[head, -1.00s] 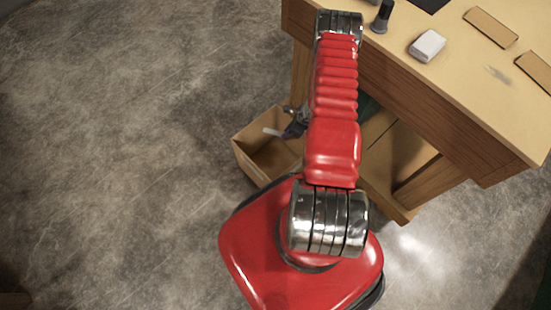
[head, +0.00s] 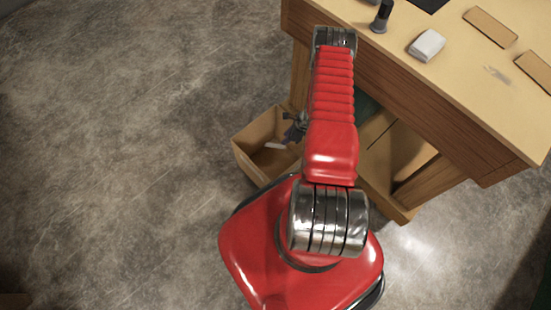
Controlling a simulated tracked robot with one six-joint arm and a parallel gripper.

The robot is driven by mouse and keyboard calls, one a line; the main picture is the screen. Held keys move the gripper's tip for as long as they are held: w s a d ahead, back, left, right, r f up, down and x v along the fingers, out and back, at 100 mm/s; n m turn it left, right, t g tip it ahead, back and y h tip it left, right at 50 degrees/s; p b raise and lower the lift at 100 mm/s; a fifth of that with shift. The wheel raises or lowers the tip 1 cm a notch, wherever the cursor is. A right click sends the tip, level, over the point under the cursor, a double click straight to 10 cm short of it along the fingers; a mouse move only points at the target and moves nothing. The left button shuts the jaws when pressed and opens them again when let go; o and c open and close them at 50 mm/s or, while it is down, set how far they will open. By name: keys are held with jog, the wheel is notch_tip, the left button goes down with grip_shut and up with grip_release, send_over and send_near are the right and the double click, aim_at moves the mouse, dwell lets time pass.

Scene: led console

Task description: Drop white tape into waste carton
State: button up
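The waste carton (head: 250,155) is an open brown box on the floor, left of the workbench and partly hidden by my arm. A small pale strip, seemingly the white tape (head: 276,146), shows inside the carton's outline, below and left of my gripper. It looks apart from the fingers. Whether it rests on the carton's floor I cannot tell. My gripper (head: 293,128) is dark and small, over the carton's right part and half hidden behind my red arm. Its fingers look spread, with nothing visible between them.
A wooden workbench (head: 420,100) fills the upper right. On it are a white block (head: 427,45), a dark upright cylinder (head: 381,17) and flat tan pieces (head: 490,27). A lower wooden frame (head: 395,165) stands beneath. The concrete floor to the left is clear.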

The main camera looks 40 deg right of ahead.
jog(key=shift+o, duration=1.4)
jog(key=shift+r, duration=0.15)
jog(key=v, duration=1.3)
jog(key=shift+r, duration=0.2)
jog(key=shift+s, duration=0.2)
